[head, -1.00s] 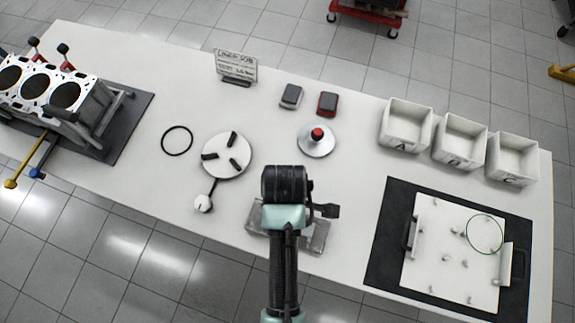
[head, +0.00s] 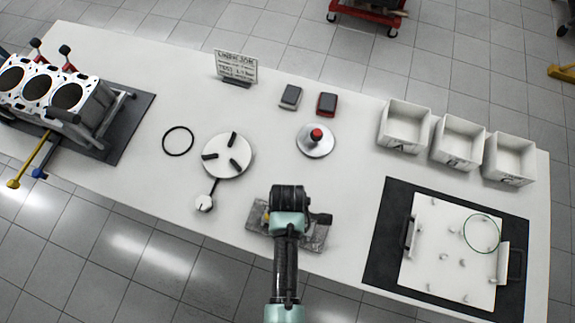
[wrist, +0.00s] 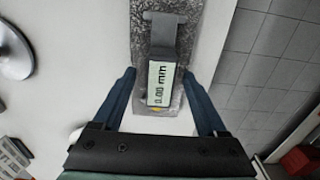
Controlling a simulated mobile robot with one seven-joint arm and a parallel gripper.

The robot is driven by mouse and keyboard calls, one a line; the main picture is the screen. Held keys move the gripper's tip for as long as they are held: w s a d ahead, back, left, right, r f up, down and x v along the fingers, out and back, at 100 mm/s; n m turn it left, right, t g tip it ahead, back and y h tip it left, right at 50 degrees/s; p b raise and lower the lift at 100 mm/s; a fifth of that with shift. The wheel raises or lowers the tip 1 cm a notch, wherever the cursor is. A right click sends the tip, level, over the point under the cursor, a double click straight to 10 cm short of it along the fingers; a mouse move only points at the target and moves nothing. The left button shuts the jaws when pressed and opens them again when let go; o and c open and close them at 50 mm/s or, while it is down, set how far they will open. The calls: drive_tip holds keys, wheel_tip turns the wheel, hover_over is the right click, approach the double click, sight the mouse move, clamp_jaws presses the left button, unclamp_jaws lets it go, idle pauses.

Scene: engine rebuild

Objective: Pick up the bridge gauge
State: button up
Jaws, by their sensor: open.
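The bridge gauge (wrist: 162,40) is a grey tool with a flared end and a display reading in mm. In the wrist view it lies lengthwise on a mottled grey pad. My gripper (wrist: 159,76) is open, one blue finger on each side of the gauge's display end. I cannot tell whether the fingers reach down level with it, and no contact shows. In the head view my gripper (head: 288,205) is above the grey pad (head: 315,238) at the table's front edge, and my arm hides most of the gauge.
A round plate with dark blocks (head: 227,155) and a disc with a red knob (head: 316,140) stand nearby. Right are a white board (head: 425,260) on a black mat and three white bins (head: 458,140). An engine block (head: 55,92) is at left.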

drive_tip(key=shift+c, duration=0.3)
clamp_jaws()
drive_tip(key=shift+r, duration=0.1)
